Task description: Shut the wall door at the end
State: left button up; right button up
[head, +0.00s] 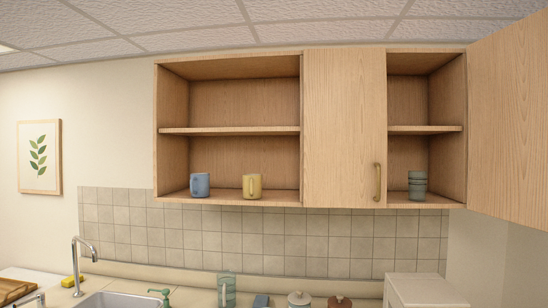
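The wall cabinet (228,204) hangs above the counter. Its door at the right end (508,120) stands wide open, swung out to the right and toward me, cut off by the picture's right edge. No handle shows on its visible face. The right compartment (409,95) behind it is exposed, with one shelf and a stack of grey-green cups (417,186) on its floor. The middle door (340,125) is shut and has a brass-coloured handle (377,182) low on its right side. Neither of my grippers is in view.
The left compartment is open, holding a blue mug (200,185) and a yellow mug (251,186). Below are a sink (118,301), faucet (76,262), green pump bottle (161,294), green cup (227,288), lidded jar (299,298) and a tall white unit (428,290).

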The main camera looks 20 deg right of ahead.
aim_at(508, 67)
jog(key=i+l, duration=0.1)
jog(key=l, duration=0.2)
jog(key=i+l+z, duration=0.1)
jog(key=l, duration=0.15)
jog(key=i+l, duration=0.1)
jog(key=l, duration=0.25)
jog(key=l+z, duration=0.15)
jog(key=l, duration=0.25)
jog(key=i+l, duration=0.15)
jog(key=l, duration=0.2)
jog(key=i+l+z, duration=0.1)
jog(key=l+z, duration=0.2)
jog(key=l, duration=0.8)
